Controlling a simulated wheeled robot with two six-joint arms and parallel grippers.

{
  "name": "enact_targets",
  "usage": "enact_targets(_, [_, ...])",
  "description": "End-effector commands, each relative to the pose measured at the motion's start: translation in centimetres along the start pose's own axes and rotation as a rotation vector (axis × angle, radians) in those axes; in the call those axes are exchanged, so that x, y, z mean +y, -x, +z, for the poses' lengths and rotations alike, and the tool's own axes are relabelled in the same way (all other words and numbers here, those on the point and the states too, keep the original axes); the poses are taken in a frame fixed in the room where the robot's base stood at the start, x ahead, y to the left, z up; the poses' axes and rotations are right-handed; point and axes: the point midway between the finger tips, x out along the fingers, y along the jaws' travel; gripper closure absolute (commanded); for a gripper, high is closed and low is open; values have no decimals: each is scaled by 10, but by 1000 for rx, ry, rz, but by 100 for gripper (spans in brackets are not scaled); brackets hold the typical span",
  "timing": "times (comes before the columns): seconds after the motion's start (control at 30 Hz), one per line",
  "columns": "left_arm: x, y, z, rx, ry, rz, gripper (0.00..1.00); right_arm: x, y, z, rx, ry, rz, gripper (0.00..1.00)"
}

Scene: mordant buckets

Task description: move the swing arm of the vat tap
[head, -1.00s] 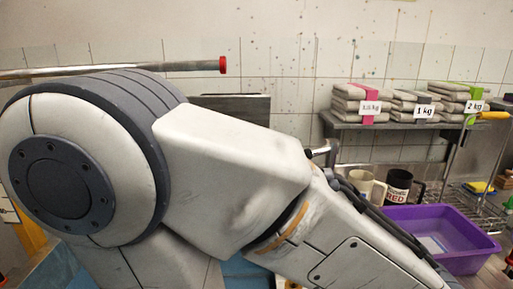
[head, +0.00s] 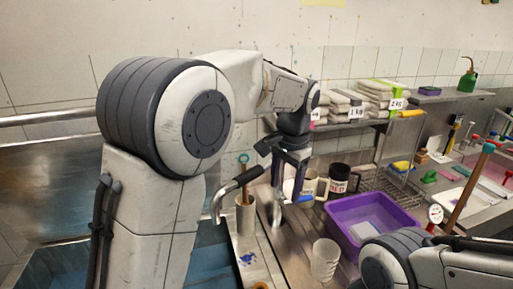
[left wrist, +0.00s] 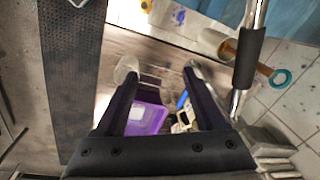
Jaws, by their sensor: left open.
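The vat tap's swing arm, a chrome tube with a black sleeve (head: 240,181), shows left of centre in the head view, its bent end pointing down. In the left wrist view the black sleeve (left wrist: 248,62) lies at upper right, beside the right finger and apart from it. My left gripper (head: 287,190) points down to the right of the swing arm in the head view. Its jaws (left wrist: 160,75) are open, with nothing held between them. My right gripper is out of view; only part of that arm shows.
A pale jar (head: 245,215) holding a teal-ringed tool stands close to the swing arm. A clear cup (head: 325,260), purple tub (head: 372,213) and dark mug (head: 338,180) stand to the right. A shelf with weighted bags (head: 345,105) is behind.

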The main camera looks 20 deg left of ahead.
Motion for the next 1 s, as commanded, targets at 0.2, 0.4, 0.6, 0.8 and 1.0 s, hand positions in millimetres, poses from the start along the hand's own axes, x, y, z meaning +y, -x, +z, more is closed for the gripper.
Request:
enact_targets(0.2, [-103,42,-27,-38,63,-65,28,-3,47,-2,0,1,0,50])
enact_targets(0.4, [-134,45,-29,-52,81,-86,28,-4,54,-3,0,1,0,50])
enact_targets(0.6, [-137,19,-26,-55,81,-86,28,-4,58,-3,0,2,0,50])
enact_targets(0.8, [-140,-18,-25,-54,82,-85,28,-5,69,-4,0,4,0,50])
enact_targets(1.0, [-143,-46,-23,-52,82,-86,28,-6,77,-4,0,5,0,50])
